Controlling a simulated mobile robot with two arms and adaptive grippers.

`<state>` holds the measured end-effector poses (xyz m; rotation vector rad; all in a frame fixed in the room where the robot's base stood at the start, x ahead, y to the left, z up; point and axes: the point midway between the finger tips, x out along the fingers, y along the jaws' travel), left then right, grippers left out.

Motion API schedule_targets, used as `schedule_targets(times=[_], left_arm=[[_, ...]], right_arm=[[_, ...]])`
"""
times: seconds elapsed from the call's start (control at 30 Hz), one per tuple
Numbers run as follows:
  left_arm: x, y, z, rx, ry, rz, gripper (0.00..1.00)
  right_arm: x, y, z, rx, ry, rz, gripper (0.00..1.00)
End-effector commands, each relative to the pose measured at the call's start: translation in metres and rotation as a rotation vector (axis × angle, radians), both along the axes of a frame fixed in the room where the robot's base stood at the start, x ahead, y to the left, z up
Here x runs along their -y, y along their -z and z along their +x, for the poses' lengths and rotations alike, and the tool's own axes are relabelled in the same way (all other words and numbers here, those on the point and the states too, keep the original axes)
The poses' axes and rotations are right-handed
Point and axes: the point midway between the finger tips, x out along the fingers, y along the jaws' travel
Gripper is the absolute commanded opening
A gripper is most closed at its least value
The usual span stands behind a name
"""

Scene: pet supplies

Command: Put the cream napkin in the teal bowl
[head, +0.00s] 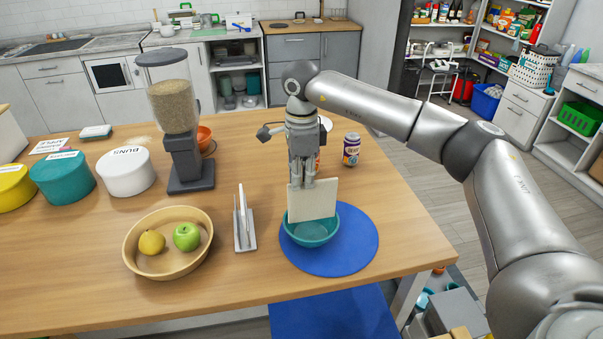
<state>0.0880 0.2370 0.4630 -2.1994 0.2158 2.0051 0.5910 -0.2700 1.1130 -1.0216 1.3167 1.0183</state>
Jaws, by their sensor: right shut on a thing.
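The cream napkin (313,200) hangs upright as a flat square below my right gripper (302,182). My right gripper points down and is shut on the napkin's upper edge. The teal bowl (311,236) stands on a round blue mat (350,253) near the table's front right. The napkin is above the bowl, and its lower edge overlaps the bowl's opening in the picture. I cannot tell whether it touches the bowl's inside. My left gripper is not in view.
A white and grey holder with upright pieces (244,230) stands left of the bowl. A wooden bowl (168,262) holds a lemon and a green apple. A can (351,149) stands behind the mat. A grain dispenser (180,120) and several lidded tubs fill the left.

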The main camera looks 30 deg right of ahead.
Motion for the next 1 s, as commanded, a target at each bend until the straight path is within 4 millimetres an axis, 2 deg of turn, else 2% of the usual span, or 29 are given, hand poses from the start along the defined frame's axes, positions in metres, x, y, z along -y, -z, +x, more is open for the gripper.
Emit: schedule_targets(times=[0.57, 0.6, 0.77, 1.0], left_arm=[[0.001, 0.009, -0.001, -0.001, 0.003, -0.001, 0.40], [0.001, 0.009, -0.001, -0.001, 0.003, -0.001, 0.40], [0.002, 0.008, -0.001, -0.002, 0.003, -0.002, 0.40], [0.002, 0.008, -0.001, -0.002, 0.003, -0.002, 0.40]], right_arm=[[-0.001, 0.012, 0.000, 0.000, 0.000, 0.001, 0.00], [0.000, 0.011, 0.000, 0.001, 0.000, 0.001, 0.11], [0.000, 0.011, 0.000, 0.001, 0.000, 0.001, 0.31], [0.000, 0.011, 0.000, 0.001, 0.000, 0.001, 0.31]])
